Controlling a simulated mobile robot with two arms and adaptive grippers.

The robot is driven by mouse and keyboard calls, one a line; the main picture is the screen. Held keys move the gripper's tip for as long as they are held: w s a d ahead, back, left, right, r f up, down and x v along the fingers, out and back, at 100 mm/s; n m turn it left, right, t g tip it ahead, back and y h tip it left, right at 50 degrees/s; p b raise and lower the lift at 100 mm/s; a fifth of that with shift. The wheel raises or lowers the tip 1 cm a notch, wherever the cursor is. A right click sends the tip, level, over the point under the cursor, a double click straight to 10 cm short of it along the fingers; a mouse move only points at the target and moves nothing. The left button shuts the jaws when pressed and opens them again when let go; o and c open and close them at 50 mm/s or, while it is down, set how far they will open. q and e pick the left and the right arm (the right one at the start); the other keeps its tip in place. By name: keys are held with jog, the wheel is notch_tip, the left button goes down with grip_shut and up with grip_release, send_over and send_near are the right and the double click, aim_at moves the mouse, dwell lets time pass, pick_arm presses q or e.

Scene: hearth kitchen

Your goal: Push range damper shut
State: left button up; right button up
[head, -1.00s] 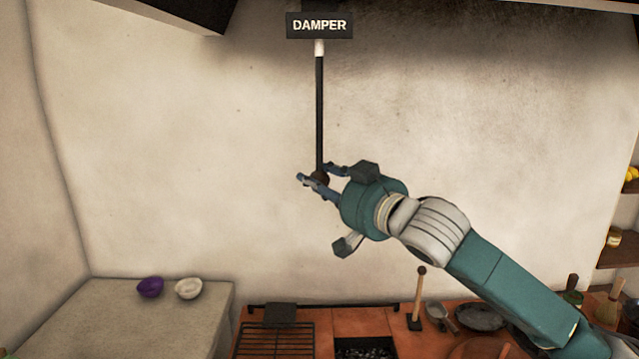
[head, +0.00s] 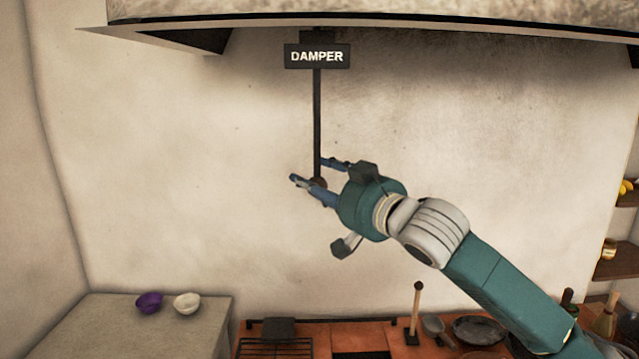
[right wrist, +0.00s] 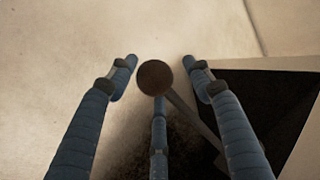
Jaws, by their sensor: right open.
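The damper is a thin dark rod (head: 317,120) that hangs upright in front of the wall below the black DAMPER sign (head: 317,56). A round dark brown knob (head: 319,184) is at its lower end; it also shows in the right wrist view (right wrist: 155,78). My right gripper (head: 311,170) is open at the knob. In the right wrist view its fingers (right wrist: 159,63) stand on either side of the knob with visible gaps, and another finger lies just under it. I cannot tell whether that finger touches the knob. My left gripper is not in view.
The hood edge (head: 370,22) runs above the sign. Shelves stand at the right. The wall around the rod is clear.

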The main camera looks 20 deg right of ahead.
jog(key=shift+s+d+f, duration=0.15)
jog(key=shift+s, duration=0.4)
jog(key=v, duration=1)
jog(key=shift+s, duration=0.4)
jog(key=shift+d, duration=0.1)
